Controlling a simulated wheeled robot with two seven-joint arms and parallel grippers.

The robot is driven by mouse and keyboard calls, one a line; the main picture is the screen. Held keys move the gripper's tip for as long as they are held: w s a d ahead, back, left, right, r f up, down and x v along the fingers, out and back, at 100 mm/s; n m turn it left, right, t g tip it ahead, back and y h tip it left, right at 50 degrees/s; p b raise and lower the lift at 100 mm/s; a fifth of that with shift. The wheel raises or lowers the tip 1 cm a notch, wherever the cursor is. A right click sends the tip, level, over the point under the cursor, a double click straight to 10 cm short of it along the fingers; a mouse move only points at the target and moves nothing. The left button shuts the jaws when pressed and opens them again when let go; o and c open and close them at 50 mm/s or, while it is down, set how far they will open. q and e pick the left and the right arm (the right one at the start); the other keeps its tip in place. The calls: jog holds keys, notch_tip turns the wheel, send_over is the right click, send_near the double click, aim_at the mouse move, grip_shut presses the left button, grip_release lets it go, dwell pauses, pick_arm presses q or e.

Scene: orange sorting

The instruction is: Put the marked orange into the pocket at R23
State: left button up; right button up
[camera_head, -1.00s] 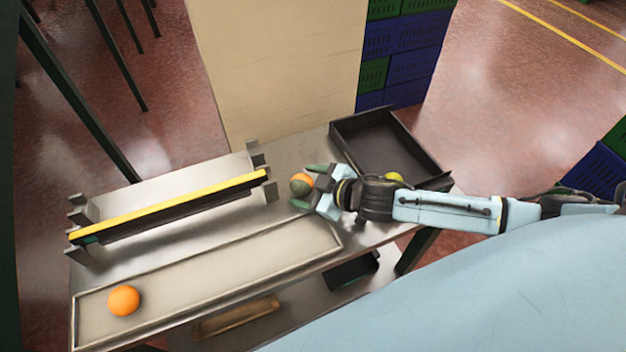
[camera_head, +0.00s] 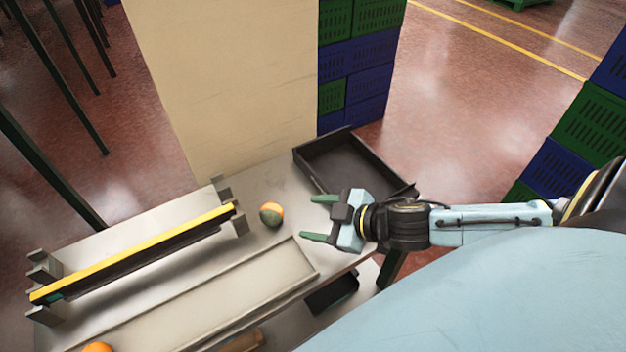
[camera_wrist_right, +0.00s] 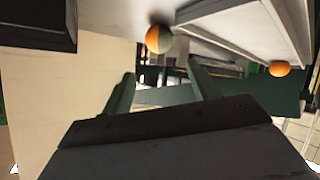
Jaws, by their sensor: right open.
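An orange with a dark green patch (camera_head: 271,213) rests on the steel table, just beyond the end of the pale shallow tray. It also shows in the right wrist view (camera_wrist_right: 158,39), ahead of the fingers. My right gripper (camera_head: 310,218) is open and empty, to the right of this orange with a gap between. Its two green fingers also show in the right wrist view (camera_wrist_right: 163,85). A second, plain orange (camera_head: 97,348) is partly cut off at the bottom left. I cannot make out any pocket marked R23. My left gripper is not in view.
A yellow-topped bar (camera_head: 140,252) on metal brackets stands along the table's left part. The pale tray (camera_head: 262,283) lies in front of it. A black tray (camera_head: 318,178) sits at the table's right end. A beige panel (camera_head: 225,80) and stacked crates (camera_head: 357,60) stand behind.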

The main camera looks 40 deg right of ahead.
jog(key=w+a+r+n+y+b, duration=0.1)
jog(key=w+a+r+n+y, duration=0.3)
jog(key=a+r+n+y, duration=0.45)
jog(key=n+g+h+b, duration=0.3)
jog(key=n+g+h, duration=0.7)
jog(key=n+h, duration=0.3)
send_near(273, 207)
jog(key=shift+n+y, duration=0.45)
jog(key=shift+y, duration=0.2)
jog(key=x, duration=0.5)
jog(key=shift+s+d+f+p, duration=0.15)
jog(key=shift+d+f+p, duration=0.2)
jog(key=shift+f+p, duration=0.1)
jog(key=shift+x, duration=2.6)
jog(key=shift+d, duration=0.15)
jog(key=c, duration=0.9)
